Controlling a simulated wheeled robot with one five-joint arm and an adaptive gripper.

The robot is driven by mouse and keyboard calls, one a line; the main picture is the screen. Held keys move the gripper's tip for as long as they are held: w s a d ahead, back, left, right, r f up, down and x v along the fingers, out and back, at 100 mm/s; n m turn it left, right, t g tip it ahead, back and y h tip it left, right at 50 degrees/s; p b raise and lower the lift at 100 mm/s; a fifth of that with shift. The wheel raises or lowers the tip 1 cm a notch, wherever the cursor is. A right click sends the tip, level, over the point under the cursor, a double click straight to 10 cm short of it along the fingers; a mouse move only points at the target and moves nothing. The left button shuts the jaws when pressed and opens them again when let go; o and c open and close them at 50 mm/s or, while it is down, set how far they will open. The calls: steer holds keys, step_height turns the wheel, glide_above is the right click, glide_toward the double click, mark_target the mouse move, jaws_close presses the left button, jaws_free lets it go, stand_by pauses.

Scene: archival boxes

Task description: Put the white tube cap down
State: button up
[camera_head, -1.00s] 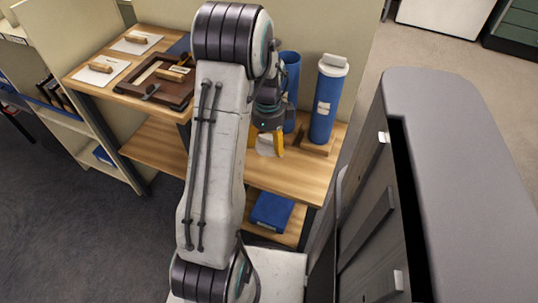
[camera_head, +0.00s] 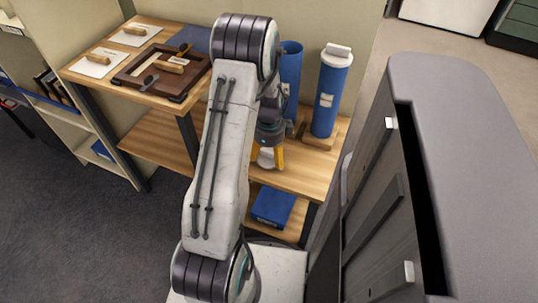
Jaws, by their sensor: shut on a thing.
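The white tube cap (camera_head: 265,158) is between the yellow fingers of my gripper (camera_head: 267,160), which is shut on it. They are over the front part of the wooden shelf top, in front of the tubes; I cannot tell whether the cap touches the wood. An open blue tube (camera_head: 291,68) stands behind my gripper, partly hidden by my arm. A second blue tube (camera_head: 328,95) with a white cap on top stands upright on a wooden base to the right.
A blue box (camera_head: 273,206) is on the lower shelf. A grey cabinet (camera_head: 440,170) stands close on the right. Bare wood shows around the gripper.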

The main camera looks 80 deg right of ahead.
mark_target(269, 151)
steer(key=o, duration=1.2)
steer(key=shift+c, duration=0.2)
steer(key=shift+r, duration=0.15)
step_height(269, 151, up, 12)
steer(key=p, duration=0.3)
